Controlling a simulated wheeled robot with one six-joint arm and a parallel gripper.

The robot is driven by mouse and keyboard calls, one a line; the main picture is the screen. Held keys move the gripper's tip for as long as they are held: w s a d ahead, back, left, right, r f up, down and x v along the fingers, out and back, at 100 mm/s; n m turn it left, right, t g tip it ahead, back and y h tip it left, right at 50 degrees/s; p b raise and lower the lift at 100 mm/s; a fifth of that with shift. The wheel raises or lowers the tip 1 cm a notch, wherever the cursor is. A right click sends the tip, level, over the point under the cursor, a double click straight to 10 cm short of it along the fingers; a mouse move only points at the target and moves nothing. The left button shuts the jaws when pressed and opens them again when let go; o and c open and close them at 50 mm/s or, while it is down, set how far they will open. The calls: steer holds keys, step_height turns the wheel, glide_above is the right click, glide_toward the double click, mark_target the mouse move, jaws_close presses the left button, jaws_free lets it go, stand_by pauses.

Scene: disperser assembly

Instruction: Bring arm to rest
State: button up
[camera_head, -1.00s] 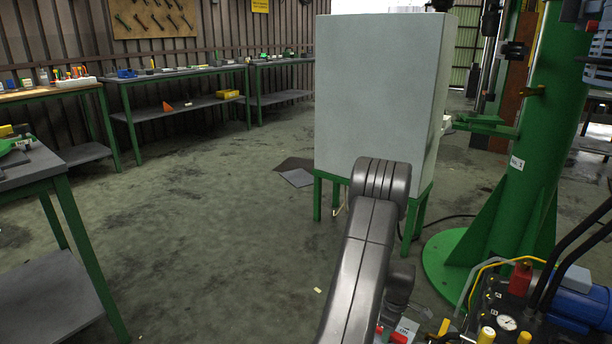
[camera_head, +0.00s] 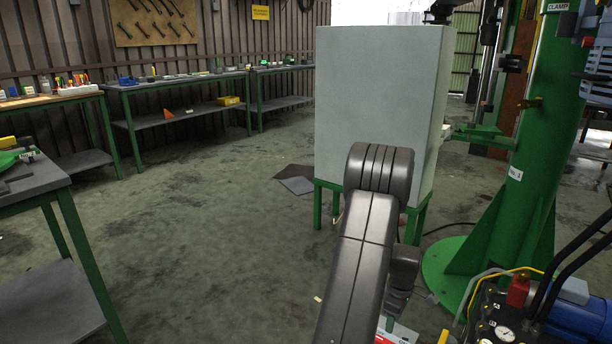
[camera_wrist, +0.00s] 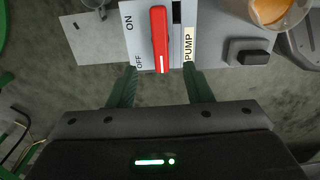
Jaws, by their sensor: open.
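My gripper (camera_wrist: 160,90) shows in the wrist view with its two green fingers spread apart and nothing between them. Just beyond the fingertips is a grey panel (camera_wrist: 140,48) marked ON, OFF and PUMP, with a red lever (camera_wrist: 160,38) on it. The lever lies lengthwise between the ON and OFF marks; I cannot tell whether a finger touches it. In the head view my dark grey arm rises in the lower middle, and the gripper itself is hidden or out of frame there.
A large grey cabinet (camera_head: 380,95) on green legs stands beyond my arm. A green column (camera_head: 530,140) and a machine with a gauge (camera_head: 504,334) are at the right. Workbenches (camera_head: 185,80) line the left and back. Floor (camera_head: 210,235) at the centre left is clear.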

mark_target(389, 343)
step_height(389, 343, up, 4)
step_height(389, 343, down, 14)
steer(key=b, duration=0.3)
steer(key=shift+b, duration=0.35)
steer(key=shift+f, duration=0.2)
steer(key=m, duration=0.4)
steer(key=shift+r, duration=0.1)
steer(key=m, duration=0.5)
step_height(389, 343, up, 14)
steer(key=p, duration=0.3)
steer(key=shift+f+p, duration=0.25)
steer(key=shift+p, duration=0.15)
